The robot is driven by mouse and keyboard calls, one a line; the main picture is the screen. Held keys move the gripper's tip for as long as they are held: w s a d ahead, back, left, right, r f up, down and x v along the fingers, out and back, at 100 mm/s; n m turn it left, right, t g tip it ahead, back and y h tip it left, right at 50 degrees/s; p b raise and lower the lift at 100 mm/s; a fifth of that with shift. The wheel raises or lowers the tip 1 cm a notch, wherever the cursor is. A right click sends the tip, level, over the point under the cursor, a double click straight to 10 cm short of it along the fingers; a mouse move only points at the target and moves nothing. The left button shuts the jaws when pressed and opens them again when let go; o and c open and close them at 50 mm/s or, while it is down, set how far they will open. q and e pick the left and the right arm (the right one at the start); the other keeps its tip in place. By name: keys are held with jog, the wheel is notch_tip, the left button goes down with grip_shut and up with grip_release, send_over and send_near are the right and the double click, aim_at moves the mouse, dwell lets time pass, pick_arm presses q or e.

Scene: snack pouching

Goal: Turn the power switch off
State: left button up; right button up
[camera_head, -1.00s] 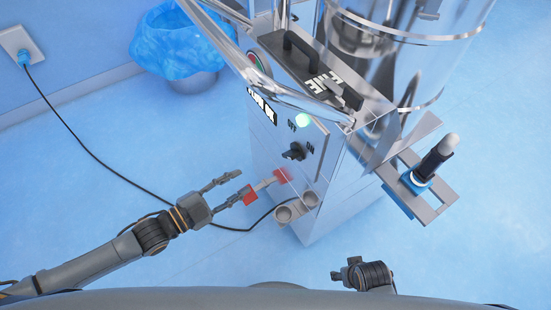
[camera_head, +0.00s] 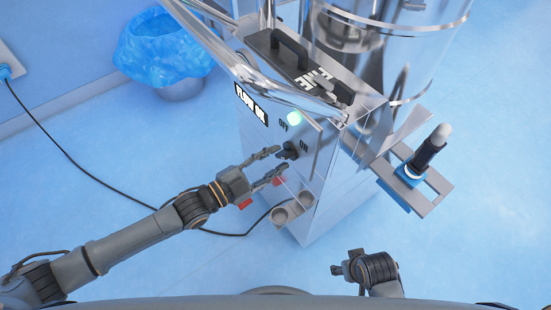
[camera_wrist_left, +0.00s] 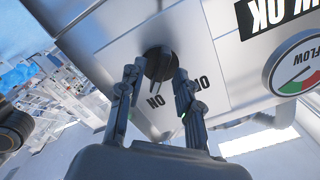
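The power switch (camera_head: 290,150) is a black rotary knob on the front panel of the metal machine, between OFF and ON labels. A green light (camera_head: 295,117) glows above it. In the left wrist view the knob (camera_wrist_left: 159,63) sits on a pale plate between the two fingertips. My left gripper (camera_head: 277,163) is open, its fingers on either side of the knob; I cannot tell whether they touch it. My right gripper (camera_head: 345,268) is low at the front, away from the machine, and its finger opening is not clear.
A bin with a blue bag (camera_head: 165,50) stands at the back left. A black cable (camera_head: 75,165) runs over the floor from the wall socket. Small round cups (camera_head: 290,212) stick out low on the machine. A gauge (camera_wrist_left: 298,65) is beside the panel.

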pick_arm(q)
jog(key=shift+w+d, duration=0.2)
jog(key=shift+d, duration=0.1)
grip_shut()
